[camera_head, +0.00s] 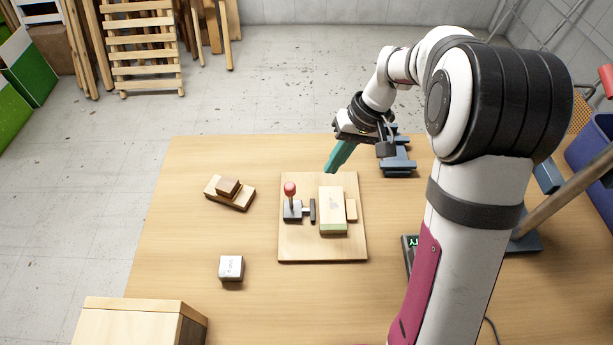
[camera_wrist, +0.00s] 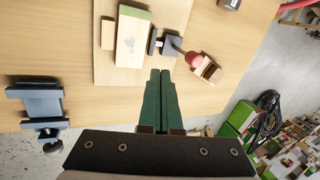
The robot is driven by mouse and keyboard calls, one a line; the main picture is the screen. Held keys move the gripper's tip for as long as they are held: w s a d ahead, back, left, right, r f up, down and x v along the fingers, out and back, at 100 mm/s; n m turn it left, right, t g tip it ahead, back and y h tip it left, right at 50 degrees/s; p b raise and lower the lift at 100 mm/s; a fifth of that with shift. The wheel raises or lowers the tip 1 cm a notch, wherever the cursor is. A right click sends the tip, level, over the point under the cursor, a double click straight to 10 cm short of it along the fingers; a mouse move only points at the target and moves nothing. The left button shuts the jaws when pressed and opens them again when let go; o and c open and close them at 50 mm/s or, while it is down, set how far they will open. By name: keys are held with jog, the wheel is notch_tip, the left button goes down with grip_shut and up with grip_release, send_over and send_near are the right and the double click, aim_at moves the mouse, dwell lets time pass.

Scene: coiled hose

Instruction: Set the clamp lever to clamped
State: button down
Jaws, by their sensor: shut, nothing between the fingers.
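The toggle clamp (camera_head: 292,211) stands at the left of a wooden board (camera_head: 290,250). Its lever has a red knob (camera_head: 290,188), which stands up above the dark base; the knob also shows in the wrist view (camera_wrist: 194,61). A wooden stop (camera_head: 351,210) is at the block's right side. My gripper (camera_head: 329,171) has green fingers, shut and empty, above the board's far edge; its fingertips (camera_wrist: 160,73) are apart from the knob.
A blue-grey vise (camera_head: 397,160) sits right of the board under my arm. A wooden box (camera_head: 140,322) is at the front left. Bare table lies between these.

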aim_at(293, 184)
jog(key=a+f, duration=0.4)
jog(key=a, duration=0.1)
jog(key=shift+s+a+f, duration=0.3)
jog(key=shift+s+f, duration=0.05)
jog(key=shift+s, duration=0.1)
jog(key=shift+a+r+h, duration=0.15)
jog(key=shift+a+h, duration=0.5)
jog(key=shift+h, duration=0.05)
jog(key=shift+a+r+h, duration=0.15)
jog(key=shift+a+h, duration=0.5)
jog(key=shift+h, duration=0.05)
jog(key=shift+a+f+h, duration=0.8)
jog(key=shift+a+h, duration=0.2)
jog(key=shift+a, duration=0.7)
jog(key=shift+a+f+h, duration=0.8)
jog(key=shift+a+h, duration=0.2)
jog(key=shift+a, duration=0.7)
jog(key=shift+a+f+h, duration=0.8)
jog(key=shift+a+h, duration=0.2)
jog(key=shift+a, duration=0.7)
